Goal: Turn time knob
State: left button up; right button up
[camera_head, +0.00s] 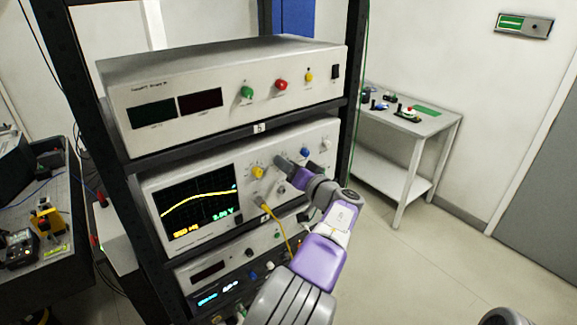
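The oscilloscope (245,149) sits on the middle shelf of the rack, with a lit screen showing a yellow trace. To the right of the screen its panel carries a yellow knob (257,172), a blue knob (305,152) and a white knob (326,145). I cannot read which one is the time knob. My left gripper (283,173) is at the panel between the yellow and blue knobs, and it hides part of the panel. Its fingers are small and dark here, so their opening and any contact are unclear. My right gripper does not show.
An instrument (225,92) with green, red and yellow knobs stands on the shelf above. Another instrument (230,262) is below, and a yellow cable (281,225) hangs from the oscilloscope. Rack posts flank the panel. A white table (430,127) stands behind right; the floor there is clear.

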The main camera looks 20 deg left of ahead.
pick_arm(q)
grip_shut()
jog(key=shift+m, duration=0.3)
jog(key=shift+m+p, duration=2.35)
jog(key=shift+m, duration=5.15)
jog(key=shift+o, duration=0.8)
grip_release()
